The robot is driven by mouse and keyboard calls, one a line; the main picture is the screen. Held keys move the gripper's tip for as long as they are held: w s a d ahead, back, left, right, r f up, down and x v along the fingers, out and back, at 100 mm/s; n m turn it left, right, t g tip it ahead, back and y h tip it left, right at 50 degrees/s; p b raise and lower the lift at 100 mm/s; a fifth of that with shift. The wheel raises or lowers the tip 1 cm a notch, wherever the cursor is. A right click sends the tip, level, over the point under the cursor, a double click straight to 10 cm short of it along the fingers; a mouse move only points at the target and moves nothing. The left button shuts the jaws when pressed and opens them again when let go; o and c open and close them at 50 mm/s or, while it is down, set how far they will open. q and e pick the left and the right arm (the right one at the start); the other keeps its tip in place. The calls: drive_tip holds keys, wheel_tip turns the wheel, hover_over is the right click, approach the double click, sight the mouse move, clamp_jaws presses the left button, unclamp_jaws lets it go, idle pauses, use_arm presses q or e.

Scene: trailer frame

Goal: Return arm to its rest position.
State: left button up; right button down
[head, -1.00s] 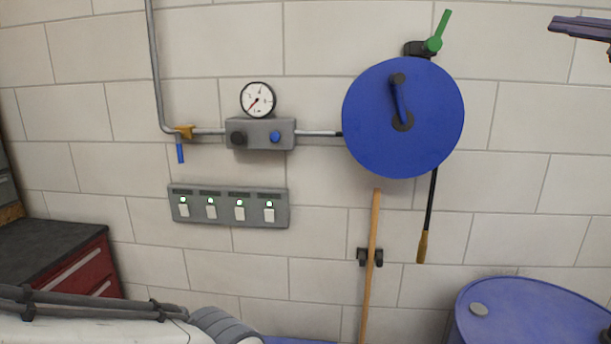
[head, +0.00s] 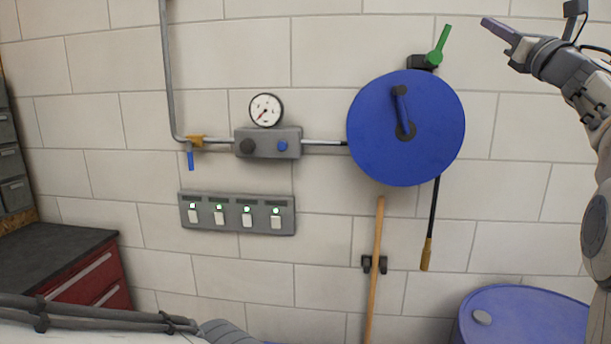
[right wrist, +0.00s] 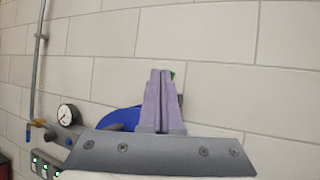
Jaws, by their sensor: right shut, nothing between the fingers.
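My right gripper (head: 497,29) is at the upper right of the head view, raised in front of the wall and pointing up and left. Its arm bends down along the right edge of the picture. In the right wrist view the gripper's two purple fingers (right wrist: 163,85) lie together, shut with nothing between them. Behind them, partly hidden, is the blue hose reel (right wrist: 118,120). My left gripper is in neither view.
The blue reel (head: 435,130) with a green-handled valve (head: 438,48) hangs on the block wall. Left of it are a gauge (head: 266,110) and a switch panel (head: 237,214). A blue drum (head: 530,315) stands lower right, a red cabinet (head: 90,280) lower left. A wooden pole (head: 376,270) leans upright.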

drive_tip(key=w+a+f+m+h, duration=0.4)
drive_tip(key=a+f+m, duration=0.25)
drive_tip(key=m, duration=0.45)
drive_tip(key=s+a+f+m+g+h, duration=0.15)
drive_tip(key=a+f+m+g, duration=0.35)
drive_tip(key=a+f+m, duration=0.5)
drive_tip(key=s+a+f+m+g+y, duration=0.1)
drive_tip(key=s+a+f+m+g, duration=0.25)
drive_tip(key=a+f, duration=0.8)
drive_tip(key=s+a+f+m+g, duration=0.2)
drive_tip(key=s+a+f+g, duration=0.15)
drive_tip(key=s+f, duration=0.6)
drive_tip(key=s+a+f+m+g, duration=0.2)
drive_tip(key=s+f+g, duration=0.3)
drive_tip(key=s+f, duration=0.4)
drive_tip(key=s+f+m+g, duration=0.2)
drive_tip(key=s+f, duration=0.3)
drive_tip(key=s, duration=0.5)
drive_tip(key=s+f+m+g, duration=0.1)
drive_tip(key=s+f+g, duration=0.3)
drive_tip(key=s, duration=0.7)
wheel_tip(320, 180, down, 2)
drive_tip(key=shift+d+f+m+h, duration=0.25)
drive_tip(key=shift+d+m+h, duration=0.1)
drive_tip(key=shift+d, duration=0.1)
